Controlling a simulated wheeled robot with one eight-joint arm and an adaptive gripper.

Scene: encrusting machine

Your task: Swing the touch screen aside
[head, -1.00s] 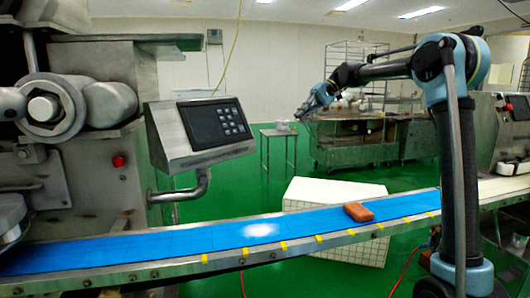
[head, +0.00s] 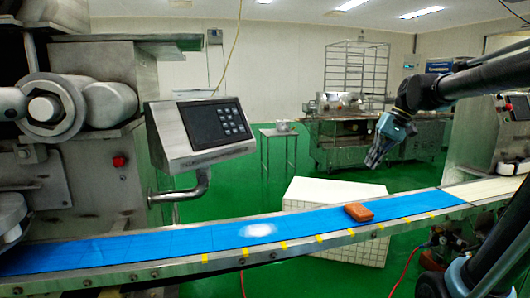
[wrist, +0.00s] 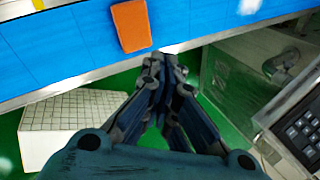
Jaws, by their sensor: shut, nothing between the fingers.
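The touch screen (head: 213,124) is a dark panel with several light keys, set in a slanted metal housing left of the middle in the head view. A bent metal pipe arm (head: 184,190) carries it beside the machine. The screen's keypad also shows at the right edge of the wrist view (wrist: 304,130). My gripper (head: 373,163) is right of the screen, well apart from it, pointing down and left beyond the conveyor. Its fingers are together and empty in the wrist view (wrist: 165,70).
A blue conveyor belt (head: 160,243) crosses the front, with an orange-brown block (head: 359,212) on it. A white tiled box (head: 335,193) stands behind the belt. A small table (head: 278,133) and metal machinery (head: 335,145) stand at the back. Green floor between them is clear.

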